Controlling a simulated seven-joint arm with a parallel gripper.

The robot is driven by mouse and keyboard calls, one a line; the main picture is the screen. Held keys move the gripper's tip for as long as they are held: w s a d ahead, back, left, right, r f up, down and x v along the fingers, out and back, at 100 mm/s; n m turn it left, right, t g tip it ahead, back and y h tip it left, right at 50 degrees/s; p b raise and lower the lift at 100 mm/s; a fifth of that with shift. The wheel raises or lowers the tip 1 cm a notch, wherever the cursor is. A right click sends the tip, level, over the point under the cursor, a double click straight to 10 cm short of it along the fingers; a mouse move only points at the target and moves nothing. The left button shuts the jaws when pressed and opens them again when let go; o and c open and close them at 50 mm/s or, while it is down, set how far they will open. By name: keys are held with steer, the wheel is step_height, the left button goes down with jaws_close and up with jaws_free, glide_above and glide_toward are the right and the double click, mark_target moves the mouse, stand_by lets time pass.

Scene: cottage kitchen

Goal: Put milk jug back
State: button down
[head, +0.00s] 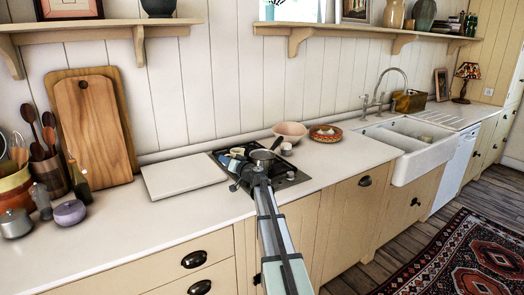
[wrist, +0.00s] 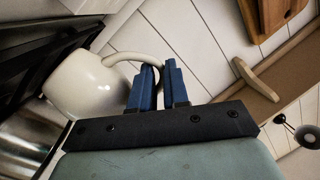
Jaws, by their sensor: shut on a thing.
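The milk jug (wrist: 88,88) is cream and rounded, and its curved handle reaches to my gripper (wrist: 160,82) in the wrist view. The blue fingers are close together, shut on the handle. In the head view my gripper (head: 256,170) is over the black hob (head: 287,182). A small pale vessel (head: 237,152) just left of my gripper looks like the jug, partly hidden by the wrist. I cannot tell whether the jug's base touches anything.
A dark pan (head: 262,156) and a small white cup (head: 286,149) are close by on the hob. A pink bowl (head: 290,131) and a patterned dish (head: 325,134) stand behind. A white board (head: 183,176) lies left. Clear counter (head: 345,151) lies right, before the sink (head: 425,150).

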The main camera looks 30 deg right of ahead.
steer(key=w+a+r+n+g+y, duration=0.1)
steer(key=w+a+r+n+y, duration=0.2)
steer(key=w+a+r, duration=0.5)
steer(key=shift+s+a+f+n+g+y, duration=0.1)
steer(key=shift+a+f+n+g+y, duration=0.3)
steer(key=shift+f, duration=1.2)
steer(key=shift+s+a+f+n+g+y, duration=0.15)
steer(key=shift+f+y, duration=0.4)
steer(key=shift+f, duration=1.05)
steer(key=shift+a+f+n+g+y, duration=0.3)
steer(key=shift+f+y, duration=0.15)
steer(key=shift+f, duration=1.15)
steer(key=shift+f, duration=0.15)
steer(key=c, duration=1.1)
jaws_free()
steer(key=shift+s+d, duration=0.1)
steer(key=shift+s, duration=0.05)
steer(key=v, duration=1.1)
steer(key=shift+s+d, duration=0.2)
steer(key=shift+s, duration=0.1)
